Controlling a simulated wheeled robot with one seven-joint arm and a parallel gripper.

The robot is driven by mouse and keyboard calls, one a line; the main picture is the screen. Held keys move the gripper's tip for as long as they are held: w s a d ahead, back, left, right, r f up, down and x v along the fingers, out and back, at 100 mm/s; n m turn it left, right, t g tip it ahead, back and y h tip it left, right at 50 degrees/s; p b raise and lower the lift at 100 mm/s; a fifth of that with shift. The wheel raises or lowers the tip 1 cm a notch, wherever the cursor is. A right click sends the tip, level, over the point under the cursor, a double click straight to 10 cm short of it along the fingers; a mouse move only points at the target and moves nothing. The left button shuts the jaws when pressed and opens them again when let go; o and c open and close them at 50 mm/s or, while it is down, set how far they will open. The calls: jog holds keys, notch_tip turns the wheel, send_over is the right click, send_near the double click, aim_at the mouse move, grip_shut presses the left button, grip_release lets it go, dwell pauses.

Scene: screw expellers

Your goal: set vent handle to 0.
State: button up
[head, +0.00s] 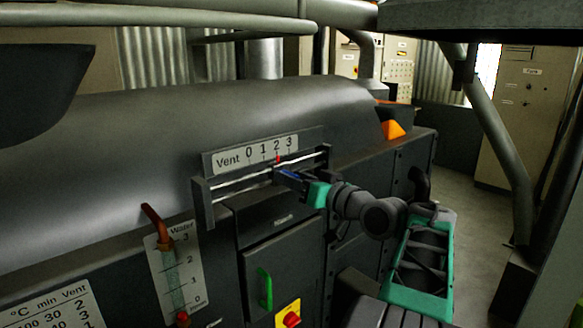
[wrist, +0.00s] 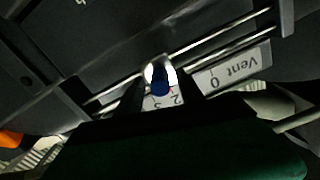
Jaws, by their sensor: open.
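The vent scale plate (head: 228,161) carries the marks 0, 1, 2 and 3 on the dark machine. Below it, two metal rails (head: 232,187) run from left to right. A red pointer (head: 278,158) stands at about 2. The vent handle (head: 286,173), with a blue part, sits at the rails below the pointer, partly hidden by my gripper (head: 299,180). In the wrist view the handle shows as a shiny round end with blue (wrist: 160,82), between the two dark fingers of my open gripper (wrist: 160,92). Contact with the fingers is unclear. The scale appears upside down there.
A bracket (head: 203,203) closes the left end of the rails. A water gauge (head: 175,270) with a red-brown valve lever (head: 153,225) stands lower left. A green door handle (head: 265,288) and a red button (head: 292,319) sit below. The rails left of the handle look clear.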

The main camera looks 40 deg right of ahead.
jog(key=shift+w, duration=0.3)
jog(key=shift+c, duration=0.2)
grip_shut()
jog(key=shift+a, duration=0.15)
dwell(0.9)
